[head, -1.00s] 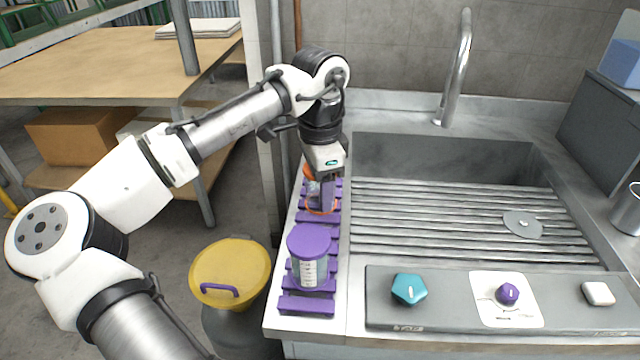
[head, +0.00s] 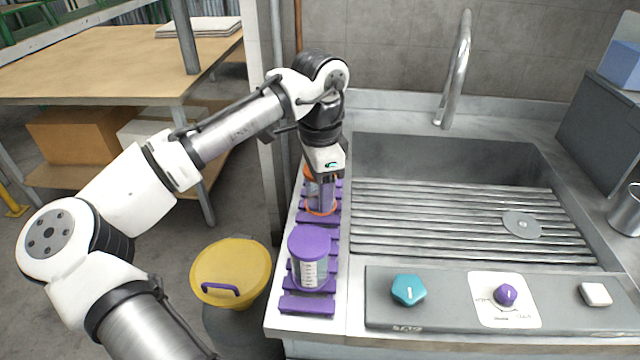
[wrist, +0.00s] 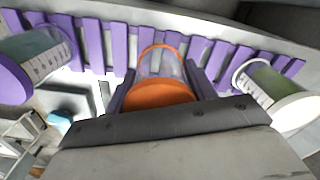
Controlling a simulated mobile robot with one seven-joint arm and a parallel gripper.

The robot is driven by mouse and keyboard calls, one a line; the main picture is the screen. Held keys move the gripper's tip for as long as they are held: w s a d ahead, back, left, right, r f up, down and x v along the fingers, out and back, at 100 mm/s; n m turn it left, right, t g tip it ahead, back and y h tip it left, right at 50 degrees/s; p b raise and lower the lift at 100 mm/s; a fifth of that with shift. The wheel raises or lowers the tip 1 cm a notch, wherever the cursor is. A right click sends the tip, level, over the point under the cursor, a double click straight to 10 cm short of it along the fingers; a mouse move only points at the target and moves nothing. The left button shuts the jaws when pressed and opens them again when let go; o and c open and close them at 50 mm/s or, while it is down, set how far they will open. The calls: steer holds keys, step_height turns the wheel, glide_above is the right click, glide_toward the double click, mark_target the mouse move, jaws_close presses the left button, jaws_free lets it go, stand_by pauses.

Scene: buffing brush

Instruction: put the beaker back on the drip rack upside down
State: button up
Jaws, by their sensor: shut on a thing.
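The beaker with an orange base and orange rim (head: 321,209) is clear-walled and upside down, with its rim at the slats of the purple drip rack (head: 306,304). I cannot tell if the rim bears on them. My gripper (head: 322,192) points down from above and is shut on this beaker. In the wrist view the orange base (wrist: 160,96) faces the camera between my two fingers. A purple-based beaker (head: 309,243) stands upside down on the rack's near part. A white-based beaker (wrist: 290,108) is at the right in the wrist view; my arm hides it in the head view.
The steel sink with its ribbed drainer (head: 450,222) and tall faucet (head: 456,70) lies right of the rack. A control panel with a teal knob (head: 408,290) and a purple knob (head: 506,295) is at the front. A yellow-lidded bin (head: 231,270) stands left of the counter.

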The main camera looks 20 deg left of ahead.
steer(key=shift+f, duration=0.55)
steer(key=o, duration=1.2)
steer(key=shift+c, duration=0.2)
